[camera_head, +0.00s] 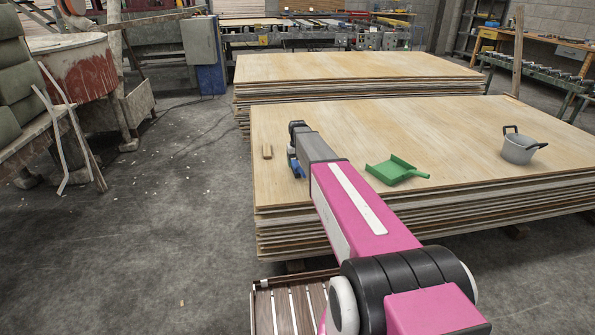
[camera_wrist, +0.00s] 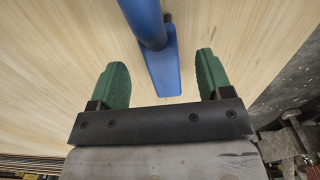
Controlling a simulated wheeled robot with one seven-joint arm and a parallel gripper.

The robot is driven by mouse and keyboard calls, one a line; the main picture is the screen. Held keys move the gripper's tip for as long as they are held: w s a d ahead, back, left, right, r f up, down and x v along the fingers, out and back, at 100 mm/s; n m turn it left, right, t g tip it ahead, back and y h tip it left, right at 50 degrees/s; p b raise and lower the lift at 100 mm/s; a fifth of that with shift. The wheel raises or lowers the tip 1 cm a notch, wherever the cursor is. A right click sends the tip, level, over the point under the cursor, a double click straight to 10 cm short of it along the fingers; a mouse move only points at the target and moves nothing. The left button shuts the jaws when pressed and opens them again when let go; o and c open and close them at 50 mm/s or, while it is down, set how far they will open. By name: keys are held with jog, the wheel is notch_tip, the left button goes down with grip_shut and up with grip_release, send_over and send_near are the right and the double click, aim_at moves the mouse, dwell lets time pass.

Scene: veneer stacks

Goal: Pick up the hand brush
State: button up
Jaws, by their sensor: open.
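A blue object (camera_wrist: 163,70), which I take to be the hand brush, lies on the front stack of veneer sheets (camera_head: 440,125). In the wrist view its flat, tapering end sits between the fingertips of my gripper (camera_wrist: 162,62), with a gap on both sides. My gripper is open, with green finger pads, and holds nothing. A thicker, rounded blue part runs out of the top of the wrist view. In the head view the blue object (camera_head: 297,168) is partly hidden by my arm, at the left part of the stack. No bristles show clearly.
A small wooden piece (camera_head: 267,151) lies left of my gripper. A green dustpan (camera_head: 392,169) lies right of my arm, and a grey pot (camera_head: 519,149) stands farther right. A second veneer stack (camera_head: 350,68) is behind. Open floor (camera_head: 170,220) lies to the left.

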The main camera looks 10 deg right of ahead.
aim_at(298, 169)
notch_tip(298, 169, down, 4)
jog(key=shift+s+f, duration=0.1)
jog(key=shift+f, duration=0.05)
jog(key=c, duration=1.1)
jog(key=shift+o, duration=0.2)
notch_tip(298, 169, up, 5)
jog(key=shift+f, duration=0.2)
jog(key=s+a+r, duration=0.1)
jog(key=s+r, duration=0.5)
jog(key=s, duration=0.5)
jog(key=shift+s+r, duration=0.25)
jog(key=shift+s, duration=0.1)
jog(key=shift+a, duration=0.1)
jog(key=shift+o, duration=0.7)
